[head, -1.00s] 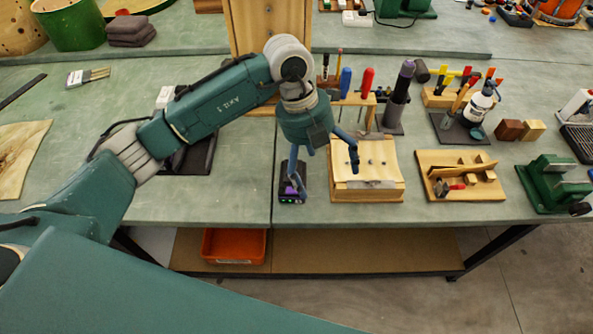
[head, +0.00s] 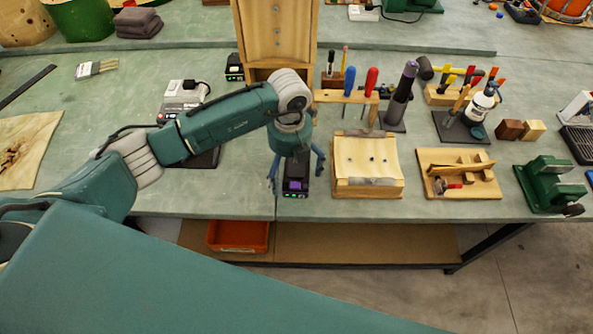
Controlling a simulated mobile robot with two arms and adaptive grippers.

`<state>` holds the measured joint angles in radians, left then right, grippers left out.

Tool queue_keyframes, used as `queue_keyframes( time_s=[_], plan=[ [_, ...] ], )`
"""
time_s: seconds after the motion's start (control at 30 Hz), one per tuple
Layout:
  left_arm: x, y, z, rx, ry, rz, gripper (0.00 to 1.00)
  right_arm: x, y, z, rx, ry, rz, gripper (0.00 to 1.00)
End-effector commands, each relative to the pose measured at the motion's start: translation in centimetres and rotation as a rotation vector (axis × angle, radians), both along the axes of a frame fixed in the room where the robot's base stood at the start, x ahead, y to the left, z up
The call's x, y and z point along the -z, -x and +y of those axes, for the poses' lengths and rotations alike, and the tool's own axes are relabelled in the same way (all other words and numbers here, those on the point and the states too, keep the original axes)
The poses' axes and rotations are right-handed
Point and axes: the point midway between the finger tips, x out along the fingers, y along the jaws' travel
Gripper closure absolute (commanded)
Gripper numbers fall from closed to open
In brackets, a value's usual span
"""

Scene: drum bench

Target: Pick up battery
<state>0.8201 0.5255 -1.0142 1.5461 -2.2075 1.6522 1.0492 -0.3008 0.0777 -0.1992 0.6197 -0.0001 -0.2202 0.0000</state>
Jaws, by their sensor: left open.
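A black battery (head: 295,188) with a purple patch and small green lights stands near the front edge of the bench. My left gripper (head: 296,174) is open above it, with one finger to the left of the battery and one to the right. The fingers look apart from its sides, but I cannot tell their exact height. The gripper body hides the battery's far end. A similar dark block (head: 234,67) stands farther back, beside the wooden cabinet. My right gripper is out of view.
A wooden box with a curved pale top (head: 367,165) stands close to the right of the battery. A tool rack (head: 345,97) is behind it. A dark device with a white part (head: 184,95) lies to the left, partly behind my arm. An orange bin (head: 238,236) is on the lower shelf.

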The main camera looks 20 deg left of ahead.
Motion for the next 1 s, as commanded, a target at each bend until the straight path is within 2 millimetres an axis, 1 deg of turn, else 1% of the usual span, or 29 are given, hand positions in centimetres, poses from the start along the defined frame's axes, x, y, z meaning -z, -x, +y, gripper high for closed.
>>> queue_keyframes(
  time_s=[0.1,0.33,0.4,0.47,0.5,0.57,0.6,0.67,1.0],
  plan=[
    [0.92,0.08,-0.06,0.002,0.0,0.001,0.01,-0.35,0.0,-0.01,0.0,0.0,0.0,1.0],
    [1.11,0.02,-0.05,0.002,0.0,0.0,0.01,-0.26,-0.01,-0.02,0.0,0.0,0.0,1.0],
    [1.1,0.02,-0.05,0.002,0.0,0.0,0.15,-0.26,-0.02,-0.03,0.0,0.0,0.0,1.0],
    [1.09,0.02,-0.05,0.002,0.0,0.0,0.27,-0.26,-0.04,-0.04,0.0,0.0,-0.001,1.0],
    [1.09,0.02,-0.06,0.002,0.0,0.0,0.35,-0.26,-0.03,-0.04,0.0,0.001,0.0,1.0],
    [1.08,0.03,-0.06,0.002,0.0,0.0,0.47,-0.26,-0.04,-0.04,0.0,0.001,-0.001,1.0],
    [1.08,0.02,-0.05,0.002,0.0,0.0,0.55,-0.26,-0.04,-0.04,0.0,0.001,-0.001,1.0],
    [1.08,0.03,-0.06,0.002,0.0,0.0,0.66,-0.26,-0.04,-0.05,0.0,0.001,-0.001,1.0],
    [0.6,-0.09,-0.11,0.002,0.002,-0.003,0.66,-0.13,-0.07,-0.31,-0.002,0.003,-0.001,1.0]
  ],
)
